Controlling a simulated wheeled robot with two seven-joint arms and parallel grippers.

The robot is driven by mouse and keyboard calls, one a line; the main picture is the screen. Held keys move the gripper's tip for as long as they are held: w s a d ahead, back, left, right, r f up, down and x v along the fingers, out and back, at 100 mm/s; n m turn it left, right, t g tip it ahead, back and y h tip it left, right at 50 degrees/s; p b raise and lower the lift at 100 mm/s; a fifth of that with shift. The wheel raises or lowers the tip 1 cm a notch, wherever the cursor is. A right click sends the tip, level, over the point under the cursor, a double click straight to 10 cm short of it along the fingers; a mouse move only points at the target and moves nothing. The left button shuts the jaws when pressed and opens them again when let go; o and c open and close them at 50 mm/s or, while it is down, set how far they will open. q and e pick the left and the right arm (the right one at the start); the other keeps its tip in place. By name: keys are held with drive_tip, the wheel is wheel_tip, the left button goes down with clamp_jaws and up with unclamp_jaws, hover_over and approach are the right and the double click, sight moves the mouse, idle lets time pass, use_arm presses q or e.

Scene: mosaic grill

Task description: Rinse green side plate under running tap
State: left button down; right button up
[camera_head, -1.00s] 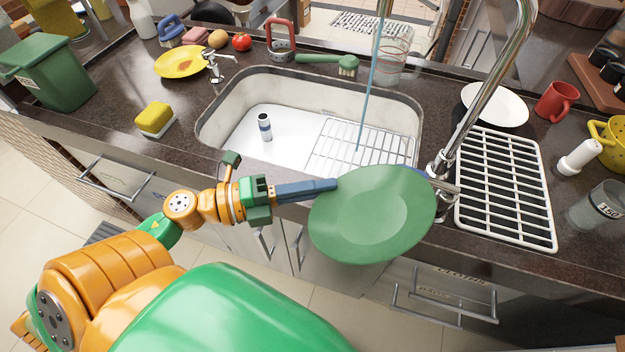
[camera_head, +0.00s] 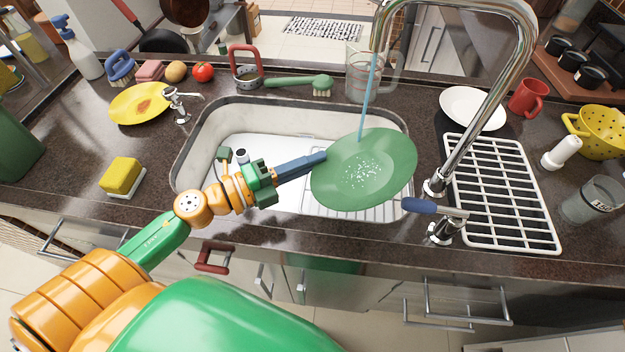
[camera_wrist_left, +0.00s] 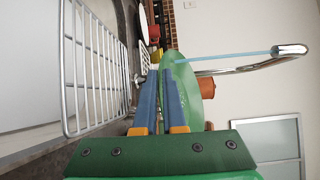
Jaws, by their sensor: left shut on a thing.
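The green side plate (camera_head: 378,186) is held over the sink (camera_head: 240,112), tilted, with its upper face to the head camera. White specks of water or foam show on its middle. A blue water stream (camera_head: 367,100) falls from the tall chrome tap (camera_head: 497,75) and meets the plate near its far edge. My left gripper (camera_head: 322,158) is shut on the plate's left rim. In the left wrist view the plate (camera_wrist_left: 176,85) shows edge-on beside the blue fingers, with the stream (camera_wrist_left: 225,56) reaching it. My right gripper is not in view.
A white drying rack (camera_head: 500,190) and white plate (camera_head: 473,107) stand right of the tap. A blue-handled tap lever (camera_head: 425,206) is close to the plate's lower right.

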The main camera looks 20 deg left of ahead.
use_arm(q)
drive_tip(key=w, duration=0.1)
drive_tip(key=w+a+b, duration=0.1)
drive_tip(key=w, duration=0.1)
drive_tip(key=w+a+f+b, duration=0.1)
drive_tip(key=shift+w+a+f, duration=0.1)
drive_tip(key=shift+w+a, duration=0.05)
drive_tip(key=shift+w, duration=0.25)
drive_tip(key=shift+w+a+b, duration=0.25)
drive_tip(key=shift+w+b, duration=0.15)
drive_tip(key=shift+w, duration=0.05)
drive_tip(key=shift+s+d+p, duration=0.15)
drive_tip(key=shift+s+p, duration=0.15)
drive_tip(key=s+d+p, duration=0.1)
drive_tip(key=s, duration=0.1)
drive_tip(key=s+d, duration=0.1)
drive_tip(key=s, duration=0.1)
drive_tip(key=s+d+p, duration=0.1)
drive_tip(key=s, duration=0.1)
drive_tip(key=shift+p, duration=0.35)
drive_tip(key=shift+s+d, duration=0.25)
drive_tip(key=shift+s, duration=0.1)
